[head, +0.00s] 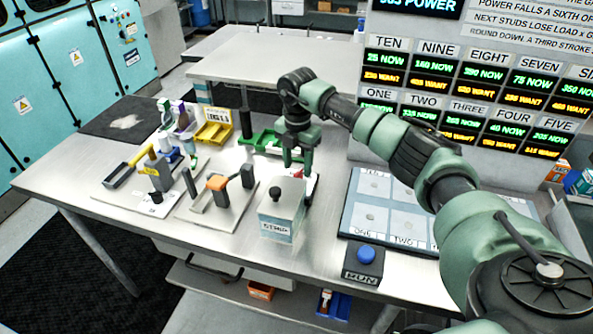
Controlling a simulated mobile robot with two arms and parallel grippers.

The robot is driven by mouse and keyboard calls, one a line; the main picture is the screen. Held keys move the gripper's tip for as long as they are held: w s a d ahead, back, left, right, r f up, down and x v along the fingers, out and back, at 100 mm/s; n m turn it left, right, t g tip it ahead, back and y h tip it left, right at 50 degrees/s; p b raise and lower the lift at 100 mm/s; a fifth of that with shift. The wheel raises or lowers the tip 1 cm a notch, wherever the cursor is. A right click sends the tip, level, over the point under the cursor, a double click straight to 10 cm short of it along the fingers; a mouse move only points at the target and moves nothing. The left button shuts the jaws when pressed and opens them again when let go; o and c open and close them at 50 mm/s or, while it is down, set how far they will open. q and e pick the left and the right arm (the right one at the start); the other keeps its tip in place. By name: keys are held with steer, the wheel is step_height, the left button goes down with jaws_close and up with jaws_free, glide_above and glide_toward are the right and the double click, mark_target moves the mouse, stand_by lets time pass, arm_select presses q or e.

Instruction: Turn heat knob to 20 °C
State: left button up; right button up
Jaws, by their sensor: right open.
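My right gripper (297,166) points down over the middle of the table. Its fingers are apart with no object visible between them. It is just behind a grey box (281,217) that has a small black knob on top (275,193) and a label on its front. I cannot tell whether this is the heat knob, and no 20 °C mark is readable. A small red part (312,180) shows just below and beside the gripper, partly hidden by it. My left gripper is not in view.
Left of the box are stands with an orange-topped block (217,183) and a yellow handle (141,156). Yellow (214,132) and green (258,141) bins stand behind. A blue RUN button (367,253) and a numbered panel (371,189) are right. A tall display board (480,80) stands behind my arm.

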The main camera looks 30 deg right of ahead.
mark_target(297, 172)
step_height(297, 172, down, 3)
steer(key=shift+f+p, duration=0.1)
steer(key=shift+p, duration=0.25)
steer(key=shift+w+f, duration=0.1)
steer(key=shift+f, duration=0.15)
steer(key=shift+c, duration=0.3)
jaws_close()
